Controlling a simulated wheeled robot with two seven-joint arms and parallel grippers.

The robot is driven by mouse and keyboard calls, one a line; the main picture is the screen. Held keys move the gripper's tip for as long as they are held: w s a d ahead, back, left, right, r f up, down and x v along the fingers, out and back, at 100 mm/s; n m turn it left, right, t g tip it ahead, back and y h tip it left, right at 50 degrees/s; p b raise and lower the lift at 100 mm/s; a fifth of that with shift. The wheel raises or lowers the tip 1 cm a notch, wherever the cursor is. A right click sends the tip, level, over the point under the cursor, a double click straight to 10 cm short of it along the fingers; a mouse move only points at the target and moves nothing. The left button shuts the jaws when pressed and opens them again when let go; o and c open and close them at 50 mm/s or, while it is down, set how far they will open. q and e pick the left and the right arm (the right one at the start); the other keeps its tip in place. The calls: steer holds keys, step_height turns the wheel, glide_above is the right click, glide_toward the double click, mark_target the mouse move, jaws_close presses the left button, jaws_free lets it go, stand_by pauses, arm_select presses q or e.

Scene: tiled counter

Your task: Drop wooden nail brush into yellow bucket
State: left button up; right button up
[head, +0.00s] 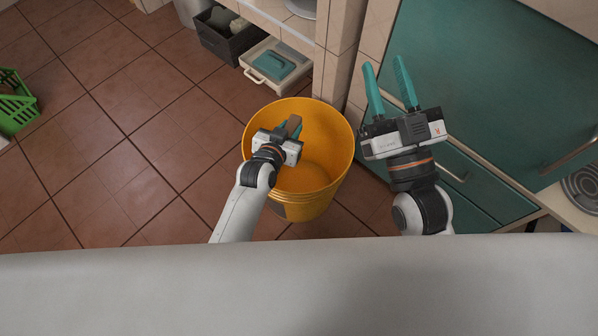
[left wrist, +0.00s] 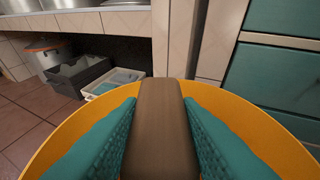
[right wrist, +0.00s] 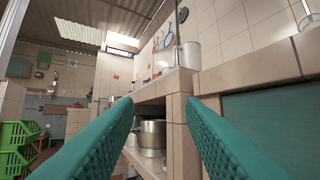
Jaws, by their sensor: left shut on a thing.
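The yellow bucket (head: 335,148) stands on the tiled floor in the middle of the head view. Its rim (left wrist: 262,118) curves around the lower part of the left wrist view. My left gripper (head: 288,129) is over the bucket's opening. It is shut on the wooden nail brush (left wrist: 162,125), a brown block between the teal fingers. In the head view only a small part of the brush (head: 294,121) shows between the fingers. My right gripper (head: 390,90) is to the right of the bucket, open and empty, with its fingers apart.
A dark crate (head: 226,40) and a white tray (head: 272,66) with a teal item stand behind the bucket. A tiled pillar (head: 340,50) and teal cabinets (head: 480,90) are at the right. A green basket (head: 14,102) is at the far left.

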arm_select(q)
steer(key=o, duration=1.1)
steer(key=shift+c, duration=0.2)
steer(key=shift+s, duration=0.15)
steer(key=p+v, duration=0.4)
steer(key=v, duration=0.7)
steer(key=shift+s+a+p, duration=0.15)
steer(key=shift+s+p, duration=0.15)
arm_select(e)
steer(key=s+d+f+g+h, duration=0.1)
steer(key=f+g+h, duration=0.1)
steer(key=f+g, duration=0.4)
steer(key=s+d+f+g+h, duration=0.2)
steer(key=f+g, duration=0.3)
steer(key=f, duration=0.4)
steer(key=shift+s+d+f+m+g, duration=0.2)
steer(key=shift+m+g, duration=0.1)
steer(key=shift+g, duration=0.1)
arm_select(q)
steer(key=shift+r, duration=0.15)
